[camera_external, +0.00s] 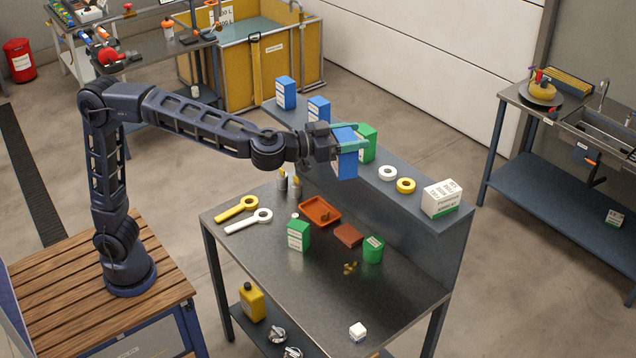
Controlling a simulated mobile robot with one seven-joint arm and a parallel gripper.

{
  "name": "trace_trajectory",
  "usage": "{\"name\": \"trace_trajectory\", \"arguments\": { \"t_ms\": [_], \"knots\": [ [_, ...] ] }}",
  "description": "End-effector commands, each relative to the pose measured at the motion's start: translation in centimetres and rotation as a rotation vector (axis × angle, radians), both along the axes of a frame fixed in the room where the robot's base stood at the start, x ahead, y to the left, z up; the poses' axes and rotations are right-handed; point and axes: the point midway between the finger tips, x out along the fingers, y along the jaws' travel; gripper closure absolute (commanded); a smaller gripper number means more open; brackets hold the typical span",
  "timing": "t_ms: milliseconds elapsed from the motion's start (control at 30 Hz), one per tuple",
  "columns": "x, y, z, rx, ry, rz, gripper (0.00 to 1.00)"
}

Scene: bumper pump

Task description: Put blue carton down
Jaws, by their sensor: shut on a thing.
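My gripper (344,141) is shut on a blue carton (346,160) with a white lower label. It holds the carton upright in front of the raised shelf (420,190) of the workbench, beside a green carton (367,140) on that shelf. Two other blue cartons stand on the shelf, one at its far left end (286,92) and one nearer my gripper (318,108). The picture does not show clearly whether the held carton touches the shelf.
The shelf also bears a white roll (387,173), a yellow roll (406,186) and a white-green box (442,198). On the benchtop (300,290) are wrenches (248,222), an orange tray (320,200), a brown block (348,235) and green containers (299,235). The benchtop's front is mostly clear.

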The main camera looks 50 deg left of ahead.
Motion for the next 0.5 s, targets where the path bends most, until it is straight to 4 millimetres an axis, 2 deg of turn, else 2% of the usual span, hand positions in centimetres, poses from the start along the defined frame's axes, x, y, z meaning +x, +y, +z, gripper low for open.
{"name": "trace_trajectory", "arguments": {
  "t_ms": [33, 167, 267, 500],
  "knots": [
    [0.0, 0.0, -1.7, 0.005, 0.002, 0.001, 0.63],
    [0.0, -0.1, -6.1, 0.007, 0.003, -0.001, 0.63],
    [0.0, 0.0, -10.2, 0.008, 0.003, -0.001, 0.63],
    [0.0, 0.0, -20.9, 0.008, 0.004, -0.002, 0.63]
  ]
}}
